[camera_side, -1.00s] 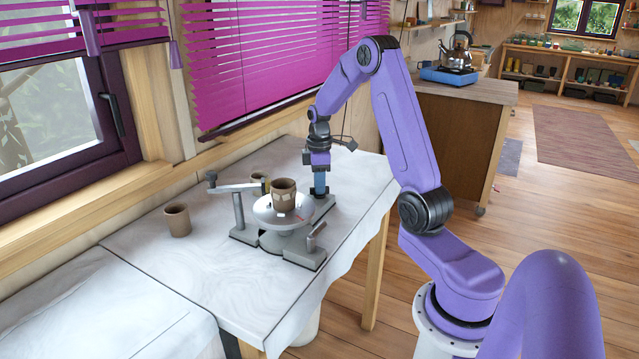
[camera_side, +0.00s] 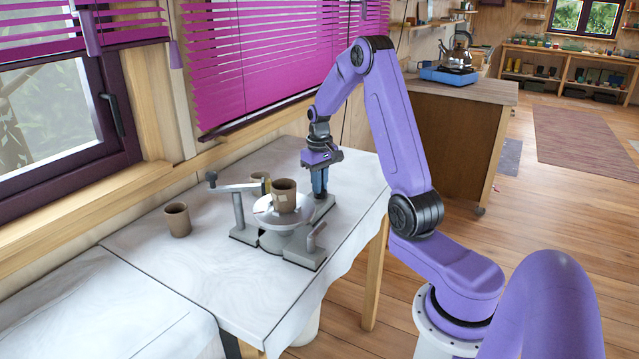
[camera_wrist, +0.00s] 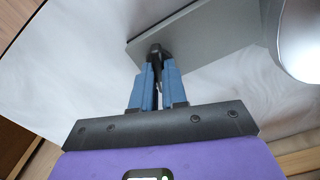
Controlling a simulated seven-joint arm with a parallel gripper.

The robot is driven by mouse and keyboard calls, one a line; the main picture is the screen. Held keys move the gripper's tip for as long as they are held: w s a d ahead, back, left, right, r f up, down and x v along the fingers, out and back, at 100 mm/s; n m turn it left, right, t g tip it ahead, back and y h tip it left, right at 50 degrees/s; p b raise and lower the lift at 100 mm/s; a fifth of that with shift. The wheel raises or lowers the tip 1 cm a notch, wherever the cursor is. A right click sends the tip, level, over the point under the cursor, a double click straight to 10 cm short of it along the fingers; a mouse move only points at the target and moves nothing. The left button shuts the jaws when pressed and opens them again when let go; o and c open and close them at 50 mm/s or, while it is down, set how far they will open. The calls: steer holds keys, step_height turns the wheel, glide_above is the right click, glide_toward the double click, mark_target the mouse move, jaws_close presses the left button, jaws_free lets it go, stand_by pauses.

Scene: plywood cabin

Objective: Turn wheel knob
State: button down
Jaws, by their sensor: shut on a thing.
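The potter's wheel has a pale round disc (camera_side: 264,211) on a grey base (camera_side: 273,242), and a brown pot (camera_side: 284,196) with a light patch stands upright on the disc. My gripper (camera_side: 319,193) points down at the base's far right end. In the wrist view its blue fingers (camera_wrist: 157,62) are closed around a small dark knob (camera_wrist: 155,52) on the grey base plate (camera_wrist: 200,35). The fingers hide most of the knob. The disc's edge (camera_wrist: 302,35) shows at the upper right there.
A brown cup (camera_side: 177,219) stands on the white-covered table (camera_side: 185,270) left of the wheel. Another cup (camera_side: 258,178) is partly hidden behind a grey lever arm (camera_side: 238,188). A short handle (camera_side: 314,238) rises from the base's front. The left table area is mostly clear.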

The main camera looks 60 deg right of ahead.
steer(key=m, duration=0.4)
steer(key=shift+m, duration=0.3)
steer(key=m, duration=0.3)
steer(key=shift+m, duration=0.4)
steer(key=m, duration=0.4)
steer(key=shift+m, duration=2.2)
steer(key=c, duration=1.2)
jaws_free()
steer(key=shift+o, duration=0.2)
steer(key=shift+r, duration=0.1)
step_height(320, 180, up, 17)
steer(key=shift+r, duration=0.2)
